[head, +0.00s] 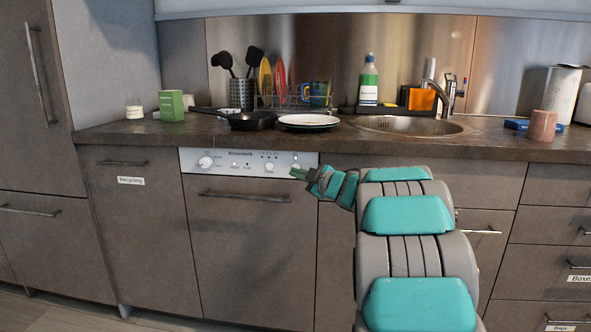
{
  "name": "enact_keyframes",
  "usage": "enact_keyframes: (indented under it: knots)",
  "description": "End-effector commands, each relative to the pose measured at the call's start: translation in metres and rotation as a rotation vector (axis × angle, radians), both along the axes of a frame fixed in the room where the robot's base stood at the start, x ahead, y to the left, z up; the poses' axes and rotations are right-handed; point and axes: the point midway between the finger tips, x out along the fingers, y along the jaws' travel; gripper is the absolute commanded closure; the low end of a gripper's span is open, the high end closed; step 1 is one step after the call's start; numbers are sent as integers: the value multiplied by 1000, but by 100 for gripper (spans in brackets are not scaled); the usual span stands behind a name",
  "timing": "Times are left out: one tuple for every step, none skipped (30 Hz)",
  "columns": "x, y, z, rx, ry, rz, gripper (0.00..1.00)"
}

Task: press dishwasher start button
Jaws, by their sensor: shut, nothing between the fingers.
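The dishwasher (245,250) is built in under the counter, with a grey-brown front and a bar handle. Its door is shut. Its light control panel (220,161) runs along the top, with a round knob (206,162) at the left and small buttons and knobs toward the right. My gripper (294,173) is shut and empty. Its tip is at the right end of the panel, just below the rightmost control. I cannot tell whether it touches the panel. The tip and wrist cover the lower right corner of the panel.
The counter (110,133) above holds a black pan (251,121), a plate (308,121), a dish rack, a green box (171,105) and a sink (405,125). Drawers with handles lie to the right. Floor (60,318) shows at the lower left.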

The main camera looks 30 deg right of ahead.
Motion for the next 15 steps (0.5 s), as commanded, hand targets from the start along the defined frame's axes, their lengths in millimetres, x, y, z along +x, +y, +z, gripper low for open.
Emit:
enact_keyframes:
  knots:
    - [-1,0,0,0,0,0,100]
    - [-1,0,0,0,0,0,100]
    - [-1,0,0,0,0,0,100]
    - [-1,0,0,0,0,0,100]
    - [-1,0,0,0,0,0,100]
    - [-1,0,0,0,0,0,100]
    - [-1,0,0,0,0,0,100]
    - [-1,0,0,0,0,0,100]
    - [-1,1,0,0,0,0,100]
    - [-2,1,0,0,0,0,100]
    - [-2,1,0,0,0,0,100]
    - [-4,2,0,1,0,0,100]
    - [-5,3,0,1,1,-1,100]
    - [-7,5,0,1,1,-1,100]
    - [-10,7,0,1,1,-1,100]
